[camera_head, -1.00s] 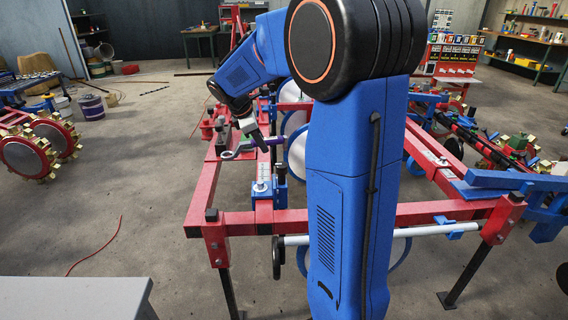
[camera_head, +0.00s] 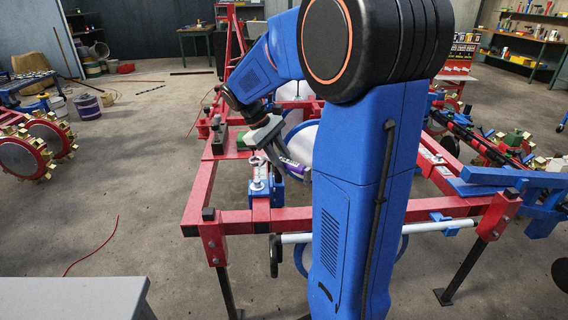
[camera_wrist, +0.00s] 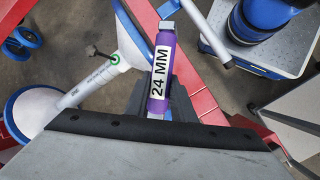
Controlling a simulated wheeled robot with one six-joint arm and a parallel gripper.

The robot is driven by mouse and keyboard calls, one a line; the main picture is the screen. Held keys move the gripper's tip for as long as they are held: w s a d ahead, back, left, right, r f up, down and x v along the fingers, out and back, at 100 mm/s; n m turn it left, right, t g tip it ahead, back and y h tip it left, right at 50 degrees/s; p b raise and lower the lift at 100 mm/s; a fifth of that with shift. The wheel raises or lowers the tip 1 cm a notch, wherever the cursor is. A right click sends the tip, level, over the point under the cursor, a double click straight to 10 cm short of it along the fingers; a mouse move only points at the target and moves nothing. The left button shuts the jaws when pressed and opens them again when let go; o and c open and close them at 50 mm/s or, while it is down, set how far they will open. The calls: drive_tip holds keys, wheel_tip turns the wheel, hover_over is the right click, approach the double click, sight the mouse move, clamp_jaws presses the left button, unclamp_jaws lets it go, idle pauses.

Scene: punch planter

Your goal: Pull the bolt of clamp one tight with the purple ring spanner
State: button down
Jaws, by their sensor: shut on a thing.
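The purple ring spanner (camera_head: 289,163) is held in my gripper (camera_head: 277,145), which shows partly behind my arm in the head view. The spanner's pale ring end (camera_head: 254,161) points left, over the far end of a pale strip on the blue clamp (camera_head: 262,189) at the red frame. I cannot tell whether the ring is around a bolt or just above it. The clamp's number is not readable. In the wrist view the purple handle (camera_wrist: 162,70) carries a "24 MM" label and stands up from the dark jaws (camera_wrist: 157,105). The ring end is not clear there.
The red frame's front beam (camera_head: 235,216) and left beam (camera_head: 200,190) lie close around the clamp. Grey and green parts (camera_head: 241,141) sit on a red plate behind it. Pale discs (camera_wrist: 122,45) are near the gripper. Open floor (camera_head: 120,170) lies to the left.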

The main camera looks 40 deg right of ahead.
drive_tip(key=shift+f, duration=4.6)
drive_tip(key=shift+s+a+m+g+y, duration=0.1)
drive_tip(key=shift+a+m+g+y, duration=0.2)
drive_tip(key=shift+a+m, duration=0.55)
drive_tip(key=shift+s+a+m+g+y, duration=0.1)
drive_tip(key=shift+a+m+g+y, duration=0.15)
drive_tip(key=shift+a+m, duration=0.6)
drive_tip(key=shift+w+a+m+g+y, duration=0.15)
drive_tip(key=shift+a+m+y, duration=0.25)
drive_tip(key=shift+a+m, duration=0.4)
drive_tip(key=shift+w+a+m+g+y, duration=0.1)
drive_tip(key=shift+a+m+y, duration=0.25)
drive_tip(key=shift+a+m, duration=0.4)
drive_tip(key=shift+w+a+m+y, duration=0.35)
drive_tip(key=shift+a+m, duration=0.4)
drive_tip(key=shift+m, duration=0.05)
drive_tip(key=shift+w+a+m+y, duration=0.3)
drive_tip(key=shift+a+m+y, duration=0.05)
drive_tip(key=shift+a+m, duration=0.4)
drive_tip(key=shift+w+a+m+y, duration=0.65)
drive_tip(key=shift+a+m, duration=0.25)
drive_tip(key=shift+m, duration=0.2)
drive_tip(key=shift+s+d+n, duration=0.15)
drive_tip(key=shift+d+n, duration=0.05)
drive_tip(key=shift+n, duration=0.1)
